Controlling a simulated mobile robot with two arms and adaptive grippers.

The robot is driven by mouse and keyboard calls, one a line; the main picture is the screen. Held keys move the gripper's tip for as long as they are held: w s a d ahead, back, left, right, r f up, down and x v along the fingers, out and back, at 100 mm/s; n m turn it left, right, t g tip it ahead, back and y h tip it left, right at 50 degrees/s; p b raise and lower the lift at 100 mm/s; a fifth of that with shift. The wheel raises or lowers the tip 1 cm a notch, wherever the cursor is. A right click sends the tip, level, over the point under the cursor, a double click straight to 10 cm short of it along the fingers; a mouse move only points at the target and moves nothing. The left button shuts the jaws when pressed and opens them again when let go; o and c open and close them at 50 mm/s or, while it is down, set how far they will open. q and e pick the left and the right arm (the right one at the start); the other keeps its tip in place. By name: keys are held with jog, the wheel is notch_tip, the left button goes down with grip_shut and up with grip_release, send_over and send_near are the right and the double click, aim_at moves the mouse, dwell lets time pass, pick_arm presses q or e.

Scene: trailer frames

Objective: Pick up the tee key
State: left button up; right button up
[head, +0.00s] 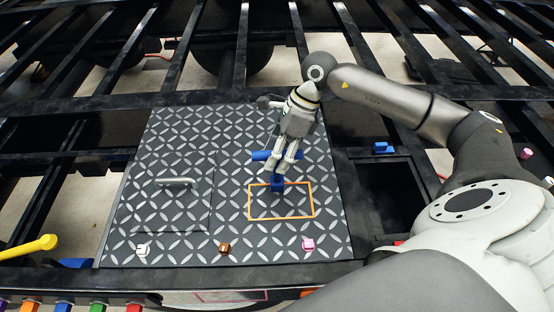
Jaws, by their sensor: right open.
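The blue tee key (277,184) is at the orange rectangle outline (251,203) on the diamond-plate panel. Part of its blue bar shows at the left of my fingers, and a blue block shows just below the fingertips. My right gripper (283,166) reaches down over it from the upper right, with its fingers open at the key. The fingers hide part of the key, and I cannot tell whether they touch it. My left gripper is not in the head view.
The diamond-plate panel (180,135) has a grey handle (175,182). White (143,250), brown (224,248) and pink (308,244) pieces sit along its front. A dark opening (392,195) lies to the right. A yellow rod (28,248) is at the left. Black beams surround the panel.

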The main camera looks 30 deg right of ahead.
jog(key=shift+f, duration=0.15)
jog(key=shift+c, duration=0.2)
grip_shut()
dwell(0.3)
